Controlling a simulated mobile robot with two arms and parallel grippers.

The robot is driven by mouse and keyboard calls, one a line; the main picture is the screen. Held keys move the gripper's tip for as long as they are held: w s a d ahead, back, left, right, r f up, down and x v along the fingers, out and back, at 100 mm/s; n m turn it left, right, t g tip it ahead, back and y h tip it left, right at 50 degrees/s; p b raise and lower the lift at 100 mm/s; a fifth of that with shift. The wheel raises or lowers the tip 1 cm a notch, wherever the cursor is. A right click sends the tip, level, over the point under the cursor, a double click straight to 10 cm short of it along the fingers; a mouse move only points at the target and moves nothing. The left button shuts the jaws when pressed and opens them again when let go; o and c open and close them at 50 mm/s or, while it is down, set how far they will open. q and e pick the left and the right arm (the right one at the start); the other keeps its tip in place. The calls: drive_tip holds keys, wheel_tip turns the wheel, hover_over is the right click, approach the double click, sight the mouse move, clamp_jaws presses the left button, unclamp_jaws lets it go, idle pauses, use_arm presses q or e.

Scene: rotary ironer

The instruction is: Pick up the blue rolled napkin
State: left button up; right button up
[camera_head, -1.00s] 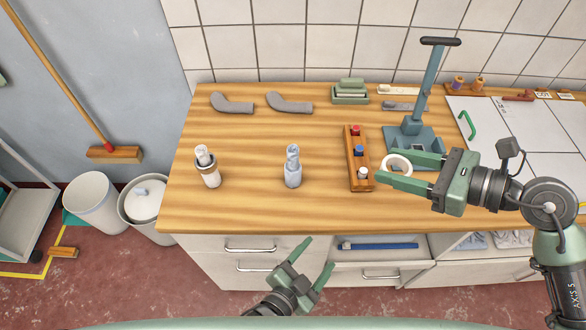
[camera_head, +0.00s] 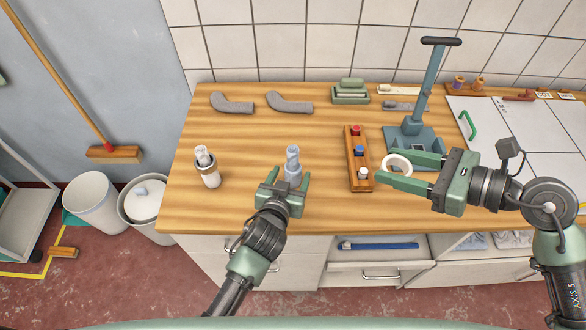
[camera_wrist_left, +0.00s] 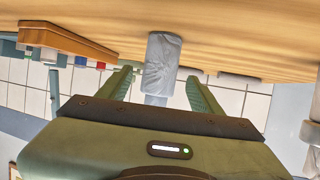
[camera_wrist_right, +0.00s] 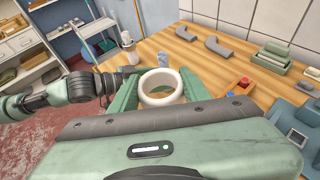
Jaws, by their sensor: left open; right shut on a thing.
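The blue rolled napkin (camera_head: 293,153) is pale grey-blue and stands upright on the wooden counter. It also shows in the left wrist view (camera_wrist_left: 163,62), where the picture is upside down. My left gripper (camera_head: 290,178) is open, its fingers either side of the napkin's line. A gap shows on both sides, and I cannot tell how far the napkin is between the fingertips. My right gripper (camera_head: 387,164) is shut on a white ring (camera_head: 397,158), held above the counter; the ring shows clearly in the right wrist view (camera_wrist_right: 160,87).
A wooden tray (camera_head: 352,142) with red, blue and white pieces is on the right. Two grey bent pieces (camera_head: 232,103) lie behind. A teal stand (camera_head: 412,128) rises at right. Counter between the napkins is clear.

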sight(295, 164)
use_arm(q)
drive_tip(key=x, duration=0.5)
drive_tip(key=shift+w+d+r, duration=0.1)
drive_tip(key=shift+w+d, duration=0.05)
drive_tip(key=shift+w, duration=0.25)
drive_tip(key=shift+s, duration=0.15)
drive_tip(key=c, duration=0.4)
clamp_jaws()
